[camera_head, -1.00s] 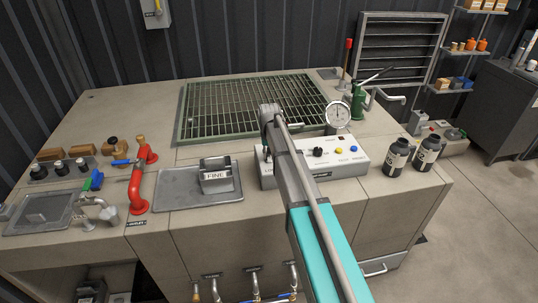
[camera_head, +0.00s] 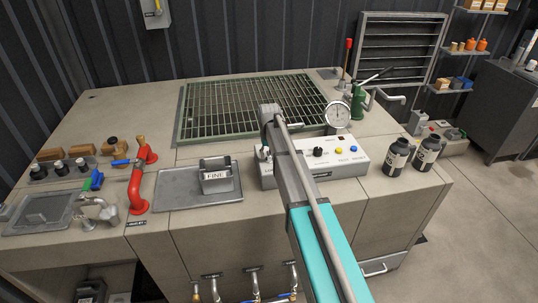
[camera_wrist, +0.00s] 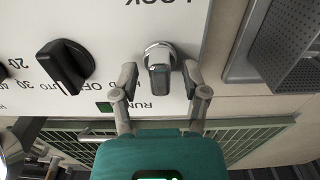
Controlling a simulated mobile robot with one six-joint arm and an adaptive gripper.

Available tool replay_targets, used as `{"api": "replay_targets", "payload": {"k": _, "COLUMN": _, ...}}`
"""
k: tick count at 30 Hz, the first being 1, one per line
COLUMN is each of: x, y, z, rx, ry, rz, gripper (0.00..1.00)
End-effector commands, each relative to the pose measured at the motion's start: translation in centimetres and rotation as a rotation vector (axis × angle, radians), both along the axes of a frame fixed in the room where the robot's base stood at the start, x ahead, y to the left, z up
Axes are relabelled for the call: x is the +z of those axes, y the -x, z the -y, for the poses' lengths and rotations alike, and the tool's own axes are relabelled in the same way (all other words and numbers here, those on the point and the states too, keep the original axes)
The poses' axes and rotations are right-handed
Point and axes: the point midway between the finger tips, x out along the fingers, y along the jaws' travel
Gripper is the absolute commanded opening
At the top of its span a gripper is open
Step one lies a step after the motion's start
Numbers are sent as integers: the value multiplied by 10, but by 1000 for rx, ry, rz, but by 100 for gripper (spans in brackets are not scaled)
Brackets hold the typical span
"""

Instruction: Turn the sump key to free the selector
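The sump key (camera_wrist: 160,66) is a round chrome lock with a grey grip, on the white control panel (camera_wrist: 115,25). It stands between LOCK and RUN, which read upside down in the wrist view. My gripper (camera_wrist: 161,72) is open, with one finger on each side of the key. I cannot tell whether either finger touches it. The black selector knob (camera_wrist: 65,66) sits left of the key, beside OFF and number marks. In the head view my arm hides part of the panel (camera_head: 350,162), and the gripper is mostly hidden behind the arm.
A strainer marked FINE (camera_head: 215,178) stands in a grey tray (camera_head: 175,194) left of the panel. A green grating (camera_head: 215,110) lies behind it. A pressure gauge (camera_head: 338,115) rises behind the panel. Dark bottles (camera_head: 397,157) stand right. A red pipe (camera_head: 137,188) stands left.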

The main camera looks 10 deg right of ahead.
Motion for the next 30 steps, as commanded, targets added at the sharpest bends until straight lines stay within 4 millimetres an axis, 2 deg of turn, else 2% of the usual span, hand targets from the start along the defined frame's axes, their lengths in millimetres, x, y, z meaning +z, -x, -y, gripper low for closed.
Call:
{"api": "replay_targets", "payload": {"k": 16, "x": 0, "y": 0, "z": 0, "rx": -40, "ry": 0, "rz": 0, "gripper": 60}}
{"api": "replay_targets", "payload": {"k": 30, "x": 0, "y": 0, "z": 0, "rx": -299, "ry": 0, "rz": 0, "gripper": 60}}
